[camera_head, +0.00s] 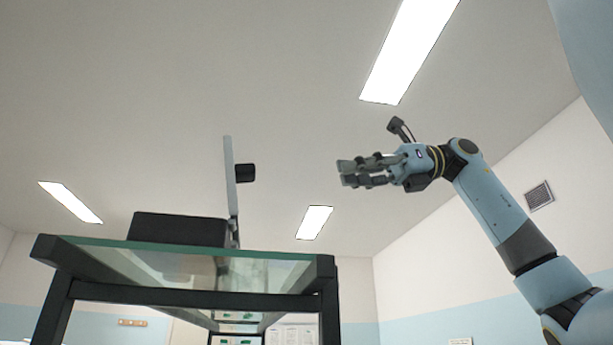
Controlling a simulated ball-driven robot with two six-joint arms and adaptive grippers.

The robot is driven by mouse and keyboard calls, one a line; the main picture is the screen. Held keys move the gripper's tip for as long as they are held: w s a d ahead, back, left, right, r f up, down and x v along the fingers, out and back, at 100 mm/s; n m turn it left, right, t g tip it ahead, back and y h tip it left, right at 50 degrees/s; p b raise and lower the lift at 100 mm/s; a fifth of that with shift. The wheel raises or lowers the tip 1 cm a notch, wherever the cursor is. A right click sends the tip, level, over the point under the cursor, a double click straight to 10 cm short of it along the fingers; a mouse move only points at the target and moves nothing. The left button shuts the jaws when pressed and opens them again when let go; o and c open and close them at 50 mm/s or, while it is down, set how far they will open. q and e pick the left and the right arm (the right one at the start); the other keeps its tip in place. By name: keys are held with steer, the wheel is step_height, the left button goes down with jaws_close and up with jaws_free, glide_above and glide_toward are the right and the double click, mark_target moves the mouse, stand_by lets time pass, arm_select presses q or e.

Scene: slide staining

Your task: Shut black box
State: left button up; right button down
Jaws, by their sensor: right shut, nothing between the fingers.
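The black box (178,229) sits on the glass-topped table (283,273), seen from below. A thin grey panel, which looks like its lid (230,183), stands nearly upright at the box's right end. A short black knob (245,173) sticks out from the panel's right face. The box looks open, but its inside is hidden from this low angle. My right gripper (343,173) is shut and empty, pointing left. It is in the air to the right of the knob, at about its height in the picture, with a clear gap. My left gripper is not in view.
The table has a dark frame and legs (330,310). The air between my right gripper and the panel looks clear. Ceiling lights, a wall vent (539,196) and wall papers are far behind.

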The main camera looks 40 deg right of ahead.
steer(key=p, duration=0.2)
glide_toward(255, 176)
steer(key=p+x, duration=0.1)
steer(key=x, duration=0.1)
steer(key=p+x, duration=0.1)
steer(key=x, duration=0.1)
steer(key=w+x, duration=0.1)
steer(key=x, duration=0.1)
steer(key=shift+w+d+r+p, duration=0.15)
steer(key=shift+w+r+p, duration=0.1)
steer(key=shift+p, duration=0.15)
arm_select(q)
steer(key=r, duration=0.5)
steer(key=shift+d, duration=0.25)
arm_select(e)
steer(key=shift+w+a+f, duration=0.15)
steer(key=shift+a+f, duration=0.05)
steer(key=shift+a, duration=0.15)
